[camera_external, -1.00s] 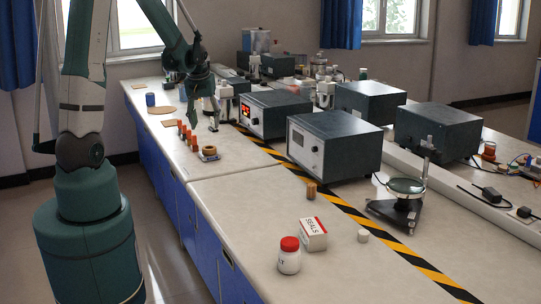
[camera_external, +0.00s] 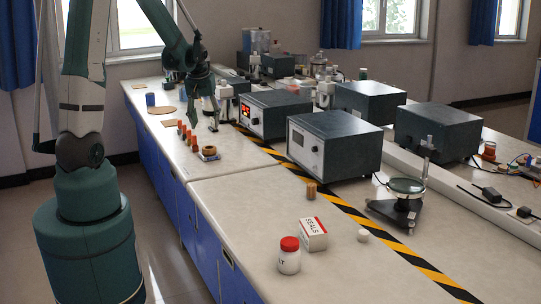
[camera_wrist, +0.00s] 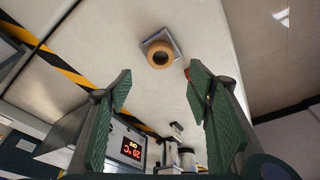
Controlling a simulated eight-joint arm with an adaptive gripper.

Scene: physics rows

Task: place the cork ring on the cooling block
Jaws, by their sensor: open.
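The cork ring (camera_external: 209,148) is a tan ring with a dark central hole. It appears to rest on the cooling block (camera_external: 206,157), a small flat grey square on the bench. In the wrist view the ring (camera_wrist: 160,53) overlaps the grey block (camera_wrist: 173,40), covering its middle and lower-left part. My gripper (camera_external: 203,121) is open and empty, above the bench and just behind the ring in the external view. In the wrist view its two fingers (camera_wrist: 161,90) stand wide apart, with the ring beyond the tips and nothing between them.
A heater box with a red display (camera_external: 275,113) and striped tape (camera_external: 262,146) lie to the right. A cork disc (camera_external: 161,110) and blue jar (camera_external: 150,100) are farther back.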

